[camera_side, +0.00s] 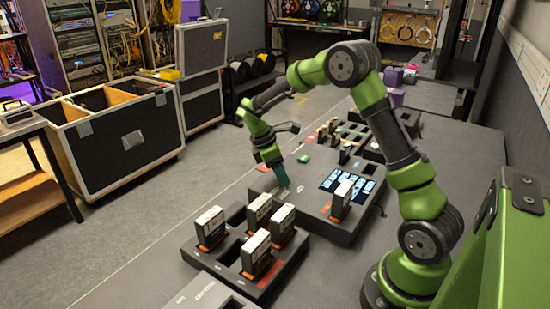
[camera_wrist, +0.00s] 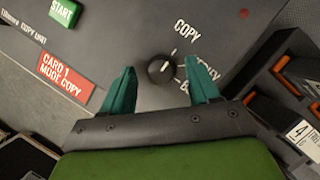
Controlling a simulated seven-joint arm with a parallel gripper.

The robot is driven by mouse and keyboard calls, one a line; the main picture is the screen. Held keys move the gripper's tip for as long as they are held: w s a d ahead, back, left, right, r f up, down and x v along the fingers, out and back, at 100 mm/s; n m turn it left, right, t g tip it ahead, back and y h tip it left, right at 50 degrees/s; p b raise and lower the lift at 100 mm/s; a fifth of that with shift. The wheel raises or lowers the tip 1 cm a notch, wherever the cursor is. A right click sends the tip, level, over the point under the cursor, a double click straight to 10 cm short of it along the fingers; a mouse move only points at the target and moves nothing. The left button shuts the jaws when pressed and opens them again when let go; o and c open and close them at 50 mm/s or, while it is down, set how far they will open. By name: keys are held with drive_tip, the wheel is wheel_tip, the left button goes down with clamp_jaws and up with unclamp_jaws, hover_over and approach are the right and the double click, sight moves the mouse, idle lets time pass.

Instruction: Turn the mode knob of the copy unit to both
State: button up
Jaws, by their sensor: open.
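The mode knob (camera_wrist: 161,69) is a round black dial on the grey copy unit, seen in the wrist view. A small pale mark shows on it, but I cannot tell surely which label it points at. The label COPY (camera_wrist: 187,30) is printed above and right of the knob; the labels below it are partly hidden by a finger. My gripper (camera_wrist: 160,68) is open, its teal fingers on either side of the knob, apart from it in the picture. In the side view my gripper (camera_side: 284,184) points down over the left part of the copy unit (camera_side: 312,206), hiding the knob.
A green START button (camera_wrist: 64,12) and a red label (camera_wrist: 67,77) are on the unit's face. A dark tray (camera_side: 262,292) with several upright cards stands in front of the unit. Another card (camera_side: 341,203) stands upright at the unit's right part, near lit displays (camera_side: 347,184).

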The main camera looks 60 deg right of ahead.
drive_tip(key=shift+s+f, duration=0.1)
drive_tip(key=shift+f, duration=0.2)
drive_tip(key=c, duration=1)
